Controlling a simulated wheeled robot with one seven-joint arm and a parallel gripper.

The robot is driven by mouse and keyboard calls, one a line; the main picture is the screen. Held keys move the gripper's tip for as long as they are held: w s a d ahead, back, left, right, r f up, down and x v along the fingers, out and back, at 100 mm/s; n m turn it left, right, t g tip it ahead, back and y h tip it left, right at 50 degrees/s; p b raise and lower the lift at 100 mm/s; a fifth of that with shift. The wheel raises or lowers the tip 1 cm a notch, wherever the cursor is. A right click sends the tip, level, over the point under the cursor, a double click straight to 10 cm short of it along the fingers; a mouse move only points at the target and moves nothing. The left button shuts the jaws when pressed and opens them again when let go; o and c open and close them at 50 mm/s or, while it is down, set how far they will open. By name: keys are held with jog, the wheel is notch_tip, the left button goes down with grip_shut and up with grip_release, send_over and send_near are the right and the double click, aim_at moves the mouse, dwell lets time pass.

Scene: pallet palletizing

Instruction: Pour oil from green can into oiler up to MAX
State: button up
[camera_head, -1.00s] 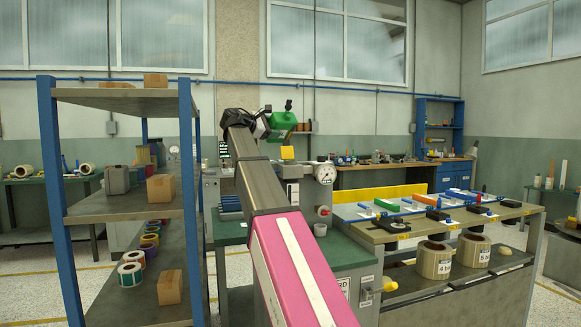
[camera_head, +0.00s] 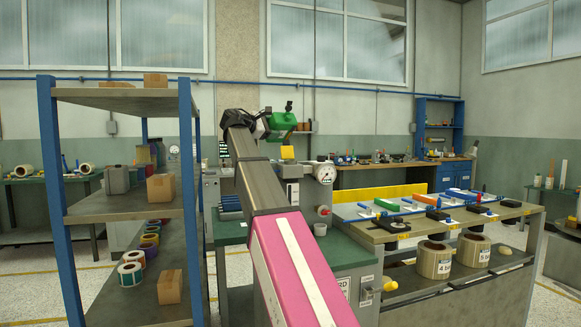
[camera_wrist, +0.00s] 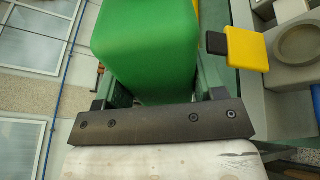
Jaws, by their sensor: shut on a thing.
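The green can (camera_head: 283,121) is held up above the green-topped bench, at the end of my raised arm. My gripper (camera_head: 264,124) is shut on it. In the wrist view the can (camera_wrist: 145,45) fills the space between the fingers of my gripper (camera_wrist: 157,97). The can's spout and any oil stream are not clear to see. I cannot pick out the oiler or its MAX mark with certainty.
A yellow piece (camera_head: 287,152) is below the can; a yellow piece with a black end also shows in the wrist view (camera_wrist: 247,48). A round gauge (camera_head: 325,172) stands right of it. A shelf rack (camera_head: 140,209) is on the left, a tool-covered bench (camera_head: 388,235) on the right.

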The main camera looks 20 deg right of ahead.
jog(key=shift+w+f+m, duration=0.2)
jog(key=shift+w+m, duration=0.05)
jog(key=shift+m, duration=0.75)
dwell(2.6)
jog(key=shift+r+m+t+p, duration=0.4)
jog(key=shift+r+m, duration=0.25)
jog(key=shift+m, duration=0.15)
dwell(2.2)
dwell(1.4)
